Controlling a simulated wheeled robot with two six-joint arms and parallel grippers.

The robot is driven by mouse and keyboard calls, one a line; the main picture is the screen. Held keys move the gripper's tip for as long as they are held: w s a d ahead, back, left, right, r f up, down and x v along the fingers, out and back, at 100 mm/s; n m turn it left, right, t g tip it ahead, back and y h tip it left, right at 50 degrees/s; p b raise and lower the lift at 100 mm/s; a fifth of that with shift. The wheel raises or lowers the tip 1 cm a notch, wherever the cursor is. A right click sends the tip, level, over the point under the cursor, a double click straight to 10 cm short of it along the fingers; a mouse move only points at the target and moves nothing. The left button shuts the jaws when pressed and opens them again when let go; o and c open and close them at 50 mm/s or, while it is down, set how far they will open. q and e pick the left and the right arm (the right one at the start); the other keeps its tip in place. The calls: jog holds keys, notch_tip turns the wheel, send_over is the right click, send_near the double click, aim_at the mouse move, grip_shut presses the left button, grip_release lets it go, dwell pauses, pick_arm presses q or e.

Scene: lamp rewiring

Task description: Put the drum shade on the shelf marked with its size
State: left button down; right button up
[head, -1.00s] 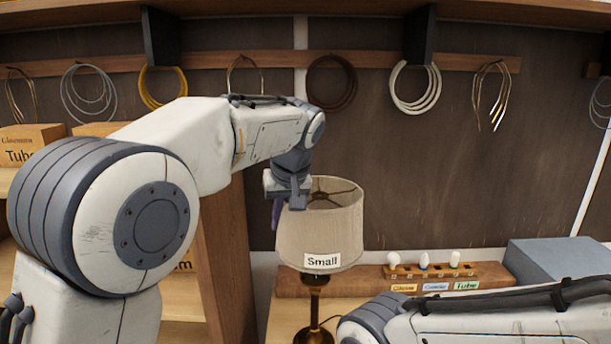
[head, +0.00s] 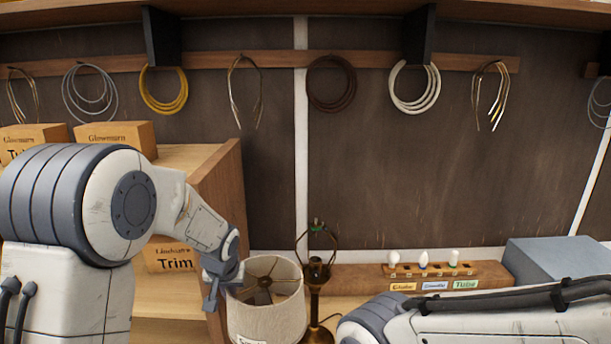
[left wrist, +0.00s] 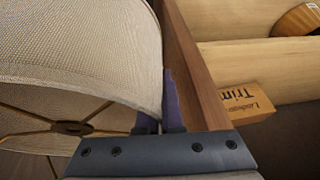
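The drum shade (head: 268,318) is beige fabric, labelled "Small" in the earlier head view; its label is now mostly cut off by the bottom edge. My left gripper (head: 217,286) is shut on the shade's wall near its upper rim, and the shade hangs beside the lamp. In the left wrist view the shade (left wrist: 85,55) fills the left side, its wall running between the two fingers (left wrist: 160,110). The wooden shelf unit (head: 222,190) stands at left; no size mark on it is readable. My right arm crosses the lower right; its gripper is out of view.
The brass lamp (head: 316,272), with a bare harp, stands just right of the shade. Cartons (head: 118,134) sit on the shelf unit's top, and a "Trim" carton (head: 172,257) inside it. A bulb rack (head: 440,270) and a blue-grey box (head: 555,255) stand at right.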

pick_arm(q)
notch_tip(320, 180, down, 21)
jog(key=b, duration=2)
jog(key=s+d+r+n+g+p, duration=0.3)
jog(key=s+r+p, duration=0.1)
jog(key=s+r, duration=0.6)
jog(key=s+d+r+n+g+p, duration=0.2)
jog(key=s+r, duration=0.8)
jog(key=r, duration=0.5)
jog(key=d+n+p, duration=0.1)
jog(key=n+p, duration=0.1)
jog(key=p, duration=0.1)
jog(key=shift+d+r+g+y, duration=0.3)
jog(key=shift+g, duration=0.1)
jog(key=shift+f, duration=0.1)
